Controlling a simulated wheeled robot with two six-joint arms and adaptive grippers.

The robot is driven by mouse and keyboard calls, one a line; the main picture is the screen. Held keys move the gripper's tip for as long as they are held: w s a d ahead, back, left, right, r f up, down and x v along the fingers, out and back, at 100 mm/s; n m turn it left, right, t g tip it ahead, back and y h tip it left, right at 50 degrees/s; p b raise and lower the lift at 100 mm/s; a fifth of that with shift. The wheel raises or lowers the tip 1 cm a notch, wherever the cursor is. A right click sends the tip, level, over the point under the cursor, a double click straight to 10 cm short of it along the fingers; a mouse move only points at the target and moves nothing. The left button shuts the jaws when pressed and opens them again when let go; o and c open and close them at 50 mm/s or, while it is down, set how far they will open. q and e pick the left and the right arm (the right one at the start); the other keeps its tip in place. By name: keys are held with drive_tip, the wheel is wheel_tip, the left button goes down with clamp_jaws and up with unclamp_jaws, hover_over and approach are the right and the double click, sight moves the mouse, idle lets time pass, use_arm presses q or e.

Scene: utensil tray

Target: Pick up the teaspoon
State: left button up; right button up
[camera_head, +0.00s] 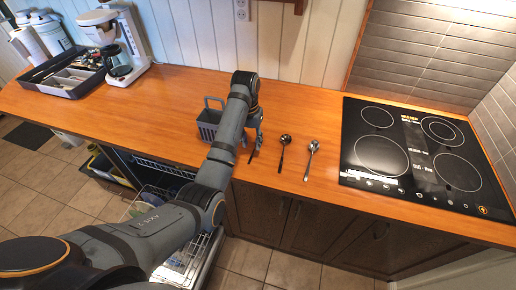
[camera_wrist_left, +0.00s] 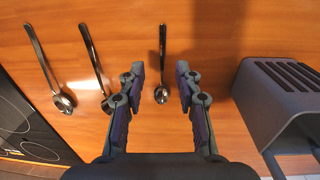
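Three spoons lie on the wooden counter. The smallest, which looks like the teaspoon (camera_wrist_left: 161,95), lies between my left gripper's open fingers in the left wrist view. Its handle points to the top of that picture. My left gripper (camera_wrist_left: 160,80) is open, with a gap on both sides of the spoon; the height above it is hard to tell. In the head view, the gripper (camera_head: 257,138) hides most of this spoon. A dark spoon (camera_head: 285,140) and a silver spoon (camera_head: 312,147) lie to its right. My right gripper is not in view.
A grey caddy (camera_head: 208,122) stands just left of my left gripper. A black cooktop (camera_head: 400,150) is at the right. A utensil tray (camera_head: 62,90) and a coffee maker (camera_head: 130,70) are at the far left. An open dishwasher rack (camera_head: 185,262) is below the counter.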

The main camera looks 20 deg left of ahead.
sight(252, 155)
use_arm(q)
drive_tip(key=shift+f+b, duration=0.25)
drive_tip(key=shift+b, duration=0.05)
drive_tip(key=shift+a+f+b, duration=0.1)
drive_tip(key=shift+f+b, duration=0.65)
drive_tip(key=shift+s+f+p, duration=0.1)
drive_tip(key=shift+f+p, duration=0.75)
drive_tip(key=shift+f, duration=0.6)
clamp_jaws()
